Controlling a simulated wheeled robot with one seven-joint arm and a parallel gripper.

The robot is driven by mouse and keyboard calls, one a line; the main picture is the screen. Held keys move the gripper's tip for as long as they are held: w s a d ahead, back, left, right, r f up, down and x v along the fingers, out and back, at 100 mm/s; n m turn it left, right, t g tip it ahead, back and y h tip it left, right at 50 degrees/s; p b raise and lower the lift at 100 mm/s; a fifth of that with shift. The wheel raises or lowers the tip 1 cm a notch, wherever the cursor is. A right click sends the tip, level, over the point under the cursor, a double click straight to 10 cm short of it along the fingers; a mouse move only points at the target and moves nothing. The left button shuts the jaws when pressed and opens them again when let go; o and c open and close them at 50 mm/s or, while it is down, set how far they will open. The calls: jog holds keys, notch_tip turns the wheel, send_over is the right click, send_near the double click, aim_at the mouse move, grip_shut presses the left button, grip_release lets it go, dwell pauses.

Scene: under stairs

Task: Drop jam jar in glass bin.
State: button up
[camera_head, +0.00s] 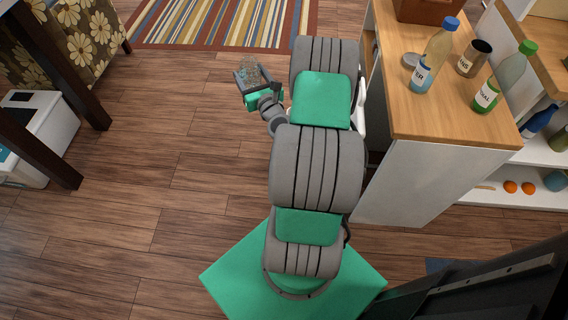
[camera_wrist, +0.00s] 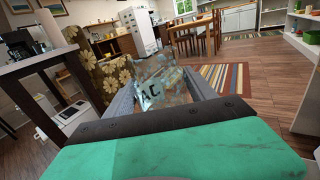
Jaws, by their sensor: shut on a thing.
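My gripper (camera_head: 252,75) is shut on a clear glass jar (camera_head: 249,64), held out in front of me above the wooden floor. In the wrist view the jar (camera_wrist: 153,72) sits between the two fingers of my gripper (camera_wrist: 158,88). It is see-through, looks tilted, and bears dark letters like "AC"; the rest of its label is unclear. A white bin (camera_head: 46,132) stands on the floor at the left, partly behind a dark table leg. It also shows in the wrist view (camera_wrist: 74,116), low at the left. Its marking is too small to read, so I cannot tell whether it is the glass bin.
A dark table (camera_wrist: 38,66) and a flowered armchair (camera_head: 80,38) stand at the left. A wood-topped counter (camera_head: 415,110) with bottles and a can is at the right. A striped rug (camera_head: 215,22) lies beyond. The floor (camera_head: 150,170) between is clear.

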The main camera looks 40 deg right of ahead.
jog(key=s+d+f+m+g+h+b, duration=0.2)
jog(key=d+f, duration=0.4)
jog(key=f, duration=0.4)
jog(key=s+d+f+m+g+h+b, duration=0.2)
jog(key=s+d+f+h+b, duration=0.2)
jog(key=f, duration=0.5)
jog(key=s+d+f+m+g+h+b, duration=0.1)
jog(key=s+d+f+m+h+b, duration=0.1)
jog(key=s+d+f+b, duration=0.5)
jog(key=d+f+b, duration=0.1)
jog(key=d+f, duration=0.2)
jog(key=shift+d+f+g+h, duration=0.2)
jog(key=shift+f+g+h, duration=0.1)
jog(key=shift+g+h, duration=0.1)
jog(key=shift+s, duration=0.1)
jog(key=o, duration=1.8)
jog(key=v, duration=0.7)
jog(key=shift+s+a, duration=0.3)
